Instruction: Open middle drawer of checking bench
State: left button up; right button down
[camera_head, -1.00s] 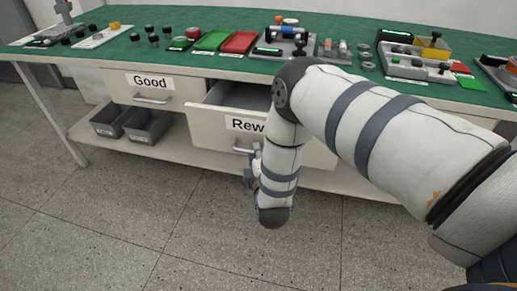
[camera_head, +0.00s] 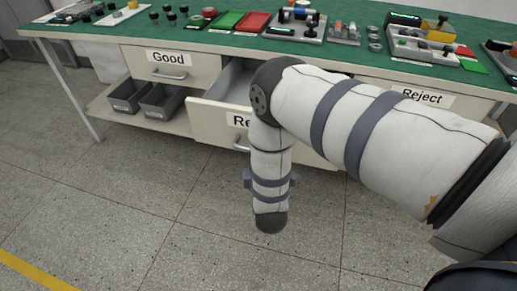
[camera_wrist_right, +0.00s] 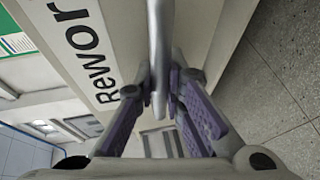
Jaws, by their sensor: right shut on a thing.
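The middle drawer (camera_head: 218,121), labelled "Rework", is pulled out from the checking bench (camera_head: 183,27), with its interior partly visible. Its front is partly hidden behind my right arm. In the right wrist view, the drawer front (camera_wrist_right: 195,40) and its metal handle (camera_wrist_right: 159,40) fill the upper middle. My right gripper (camera_wrist_right: 160,85) is shut on the handle, with one purple-padded finger on each side of the bar. In the head view the right gripper is mostly hidden behind my own arm. My left gripper is not in view.
The "Good" drawer (camera_head: 172,68) on the left and the "Reject" drawer (camera_head: 418,99) on the right are shut. Grey bins (camera_head: 160,101) stand on the lower shelf. Parts and trays cover the green top. The floor (camera_head: 150,215) in front is clear, with a yellow line at lower left.

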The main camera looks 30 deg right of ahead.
jog(key=c, duration=1.7)
grip_release()
jog(key=shift+o, duration=0.2)
jog(key=v, duration=1.2)
